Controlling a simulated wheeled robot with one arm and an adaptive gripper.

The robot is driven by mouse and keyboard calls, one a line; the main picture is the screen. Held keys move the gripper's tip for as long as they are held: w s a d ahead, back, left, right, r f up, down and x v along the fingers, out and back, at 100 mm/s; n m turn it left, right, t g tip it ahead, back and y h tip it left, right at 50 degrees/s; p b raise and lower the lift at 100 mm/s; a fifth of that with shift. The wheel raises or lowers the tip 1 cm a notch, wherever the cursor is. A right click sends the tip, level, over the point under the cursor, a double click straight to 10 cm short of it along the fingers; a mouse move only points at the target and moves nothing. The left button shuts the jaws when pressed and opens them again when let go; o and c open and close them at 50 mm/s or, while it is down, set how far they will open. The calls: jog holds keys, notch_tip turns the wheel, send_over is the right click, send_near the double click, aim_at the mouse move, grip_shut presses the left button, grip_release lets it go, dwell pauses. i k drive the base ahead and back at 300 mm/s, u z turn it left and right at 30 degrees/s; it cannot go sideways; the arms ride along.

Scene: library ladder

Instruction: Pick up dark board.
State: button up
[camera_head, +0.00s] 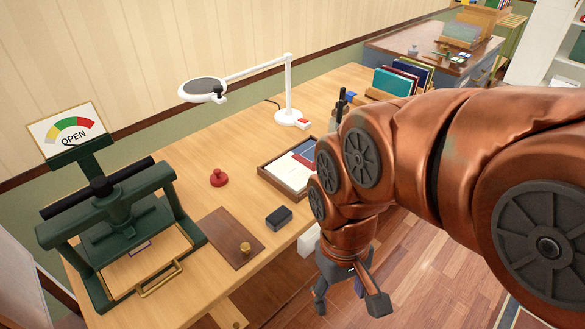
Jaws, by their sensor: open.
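A flat, dark brown board (228,232) lies on the wooden table (190,278), between the green press and a small dark block. A small brass knob-like piece (244,249) stands on its front right part. My gripper (349,303) hangs from the copper arm at the lower middle, pointing down, with its fingers spread apart. It looks empty, right of the board and apart from it, over the floor beyond the table's front edge. A small blue-violet thing shows between the fingers; I cannot tell what it is.
A small dark block (279,216), a red stamp (219,177), a wooden tray (268,180) with papers and a white lamp (288,100) are on the table. My arm hides the right part.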

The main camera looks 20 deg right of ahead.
aim_at(235, 243)
jog(key=u, duration=0.55)
jog(key=k, duration=1.25)
jog(key=u, duration=1.3)
jog(key=i, duration=1.1)
jog(key=z, duration=0.7)
jog(key=i, duration=0.4)
jog(key=z, duration=0.35)
